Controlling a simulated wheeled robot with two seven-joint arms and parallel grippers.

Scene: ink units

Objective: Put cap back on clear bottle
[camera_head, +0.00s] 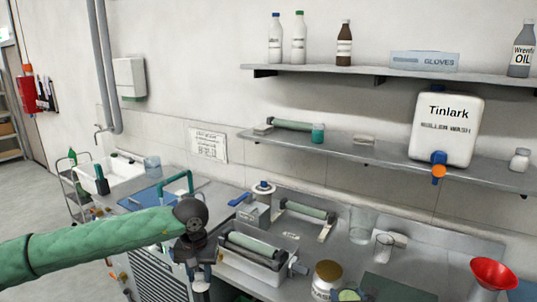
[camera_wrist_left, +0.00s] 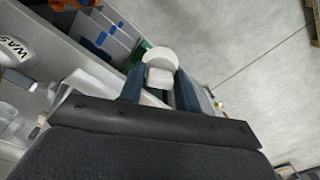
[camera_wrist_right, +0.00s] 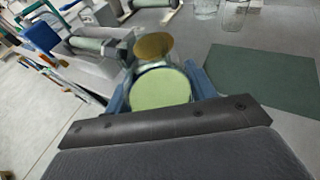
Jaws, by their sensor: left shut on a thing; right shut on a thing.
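My left gripper (camera_head: 198,272) is shut on a small white cap-like piece (camera_wrist_left: 160,62), held in the air near the front edge of the bench. The piece also shows white below the fingers in the head view (camera_head: 200,287). My right gripper (camera_wrist_right: 158,92) is shut around a round, clear-walled vessel (camera_wrist_right: 160,88) with a pale green face, seen from above. It appears to be the clear bottle; its green face also shows at the bottom of the head view (camera_head: 348,295). The cap and vessel are well apart.
A gold-lidded jar (camera_head: 328,272) stands just beyond the right gripper. A roller unit (camera_head: 252,248) lies between the grippers. Glass beakers (camera_head: 362,225), a dark green mat (camera_head: 398,289) and a red funnel (camera_head: 492,272) are to the right. Shelves hang above.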

